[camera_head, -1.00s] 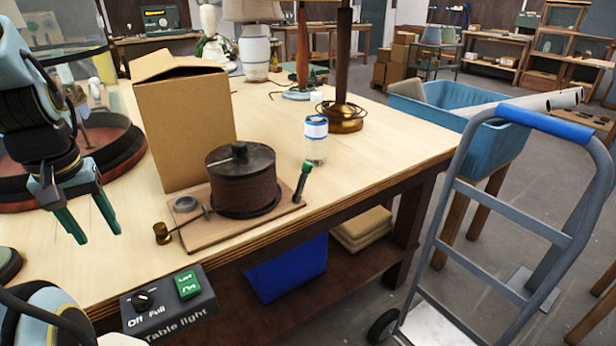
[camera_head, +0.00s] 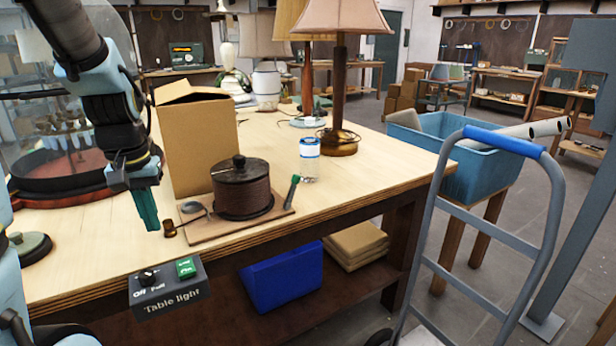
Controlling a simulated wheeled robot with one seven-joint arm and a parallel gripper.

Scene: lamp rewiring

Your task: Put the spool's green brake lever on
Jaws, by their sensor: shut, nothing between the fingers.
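The spool (camera_head: 242,190) is a dark brown wound drum with a black top, standing on a thin wooden board (camera_head: 205,232) near the table's front edge. The green brake lever (camera_head: 292,191) stands tilted at the board's right side, its green handle up on a dark shaft. A small brass knob (camera_head: 169,229) is at the board's left end. My gripper (camera_head: 147,214) points down at the left, left of the brass knob and apart from the lever. Its green fingers are together with nothing seen between them.
A tall cardboard box (camera_head: 196,145) stands behind the spool. A blue-capped jar (camera_head: 309,160) and a lamp (camera_head: 340,90) stand to the right. The "Table light" switch box (camera_head: 170,287) is on the front edge. A hand truck (camera_head: 485,240) stands at the right.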

